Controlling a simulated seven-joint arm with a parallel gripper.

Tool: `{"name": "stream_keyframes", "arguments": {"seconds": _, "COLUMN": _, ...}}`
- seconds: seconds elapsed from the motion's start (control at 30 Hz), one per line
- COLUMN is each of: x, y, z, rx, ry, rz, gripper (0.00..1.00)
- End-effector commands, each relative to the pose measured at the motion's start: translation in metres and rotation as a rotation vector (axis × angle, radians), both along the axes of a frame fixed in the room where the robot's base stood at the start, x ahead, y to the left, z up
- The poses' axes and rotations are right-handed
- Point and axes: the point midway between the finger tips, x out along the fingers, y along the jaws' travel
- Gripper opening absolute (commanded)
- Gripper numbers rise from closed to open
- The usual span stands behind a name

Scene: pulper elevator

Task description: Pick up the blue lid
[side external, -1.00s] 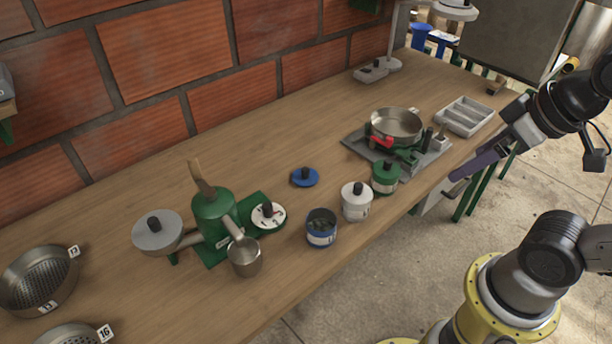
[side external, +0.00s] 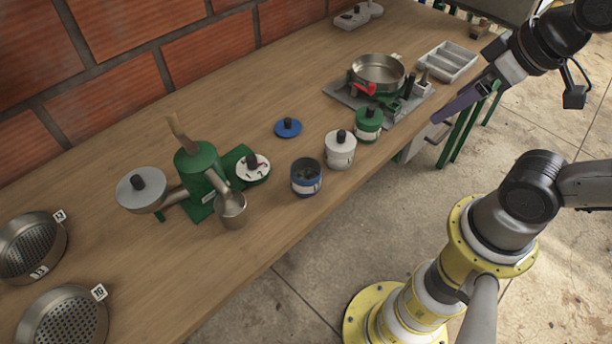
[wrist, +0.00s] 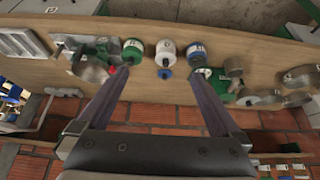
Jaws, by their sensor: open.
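The blue lid (side external: 288,128) lies flat on the wooden table, its black knob upward, behind the open blue-and-white canister (side external: 306,177), which holds dark contents. In the wrist view the blue lid (wrist: 166,74) shows between my two fingers, small and far off. My gripper (side external: 437,130) is open and empty. It hangs beyond the table's front edge, right of the green canister (side external: 368,125), well away from the lid. Its two purple fingers spread wide in the wrist view (wrist: 165,95).
A white canister (side external: 340,150) with a black knob stands between the blue and green ones. A green pulper machine (side external: 197,170) stands left of the lid. A metal pan (side external: 378,72) on a grey base is at the right. Table around the lid is clear. Sieves lie at the left.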

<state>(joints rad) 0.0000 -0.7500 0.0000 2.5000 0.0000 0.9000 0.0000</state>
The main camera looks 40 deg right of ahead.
Motion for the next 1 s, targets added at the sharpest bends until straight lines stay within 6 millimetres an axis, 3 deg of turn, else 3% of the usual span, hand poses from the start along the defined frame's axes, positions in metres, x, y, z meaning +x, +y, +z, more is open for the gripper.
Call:
{"name": "stream_keyframes", "arguments": {"seconds": 0.2, "x": 0.000, "y": 0.000, "z": 0.000, "rx": 0.009, "ry": 0.000, "rz": -0.018, "gripper": 1.00}}
{"name": "stream_keyframes", "arguments": {"seconds": 0.33, "x": -0.002, "y": 0.000, "z": 0.000, "rx": 0.067, "ry": 0.008, "rz": -0.124, "gripper": 1.00}}
{"name": "stream_keyframes", "arguments": {"seconds": 0.47, "x": 0.011, "y": 0.000, "z": 0.026, "rx": 0.172, "ry": -0.029, "rz": -0.311, "gripper": 1.00}}
{"name": "stream_keyframes", "arguments": {"seconds": 0.57, "x": 0.032, "y": 0.000, "z": 0.050, "rx": 0.262, "ry": -0.031, "rz": -0.471, "gripper": 1.00}}
{"name": "stream_keyframes", "arguments": {"seconds": 0.73, "x": 0.089, "y": 0.002, "z": 0.083, "rx": 0.405, "ry": 0.009, "rz": -0.754, "gripper": 1.00}}
{"name": "stream_keyframes", "arguments": {"seconds": 0.87, "x": 0.140, "y": 0.005, "z": 0.094, "rx": 0.485, "ry": 0.053, "rz": -0.954, "gripper": 1.00}}
{"name": "stream_keyframes", "arguments": {"seconds": 1.0, "x": 0.197, "y": 0.009, "z": 0.089, "rx": 0.539, "ry": 0.104, "rz": -1.143, "gripper": 1.00}}
